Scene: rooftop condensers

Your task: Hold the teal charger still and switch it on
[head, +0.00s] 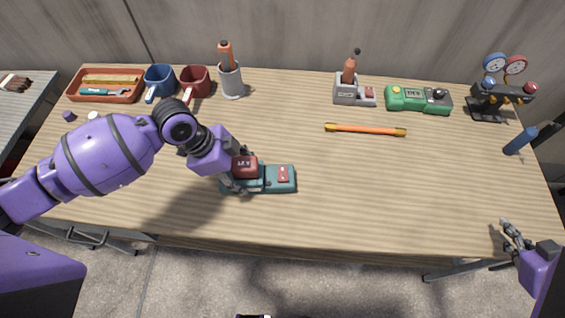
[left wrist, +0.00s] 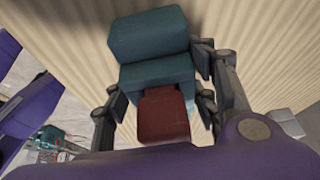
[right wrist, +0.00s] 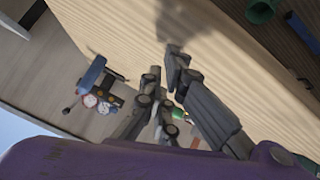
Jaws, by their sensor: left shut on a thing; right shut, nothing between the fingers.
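The teal charger (head: 270,185) lies on the table left of centre, with a red battery block (head: 245,167) at its left end and a red switch (head: 283,174) at its right end. The switch's setting is too small to tell. My left gripper (head: 240,184) is shut on the charger's left end, partly hiding it. In the left wrist view the fingers flank the teal body (left wrist: 150,45) and the red block (left wrist: 163,115). My right gripper (head: 508,228) is shut and empty near the table's front right corner, far from the charger. Its fingertips show in the right wrist view (right wrist: 165,75).
Along the back stand a red tray (head: 98,97), a blue mug (head: 160,80), a red mug (head: 196,82), a grey cup (head: 231,82), a grey holder (head: 347,91), a green charger (head: 417,99) and a gauge set (head: 490,100). An orange rod (head: 365,129) lies mid-table. The front right is clear.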

